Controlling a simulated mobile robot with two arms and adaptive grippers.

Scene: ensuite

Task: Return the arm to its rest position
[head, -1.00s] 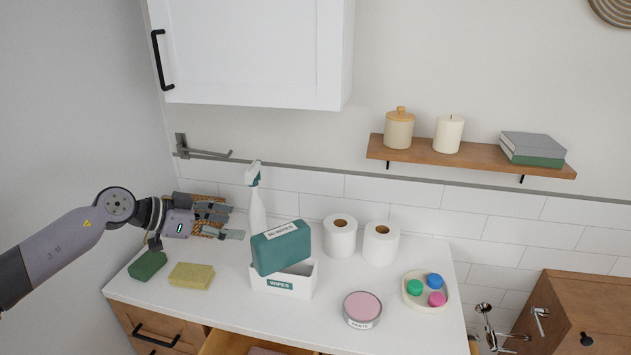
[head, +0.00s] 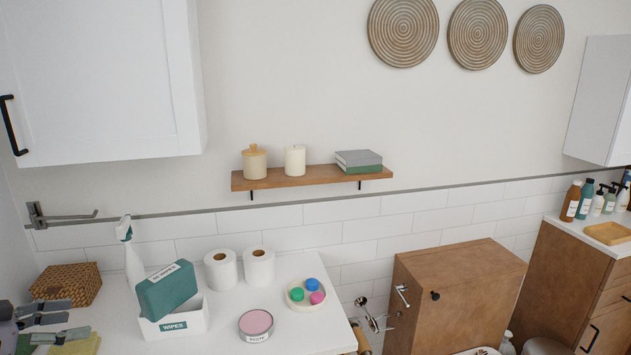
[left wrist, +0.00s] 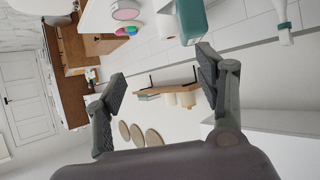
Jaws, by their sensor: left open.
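My left gripper (head: 38,325) is at the lower left edge of the head view, above the left end of the white counter. In the left wrist view its two fingers (left wrist: 160,90) stand wide apart with nothing between them. Most of the left arm is outside the head view. My right gripper is in neither view.
On the counter (head: 215,325) are a wicker basket (head: 68,287), spray bottle (head: 133,265), teal pack (head: 167,290) in a wipes box (head: 188,321), two paper rolls, a pink-topped tin (head: 256,325) and a dish (head: 298,303). A yellow sponge (head: 75,345) lies near the gripper.

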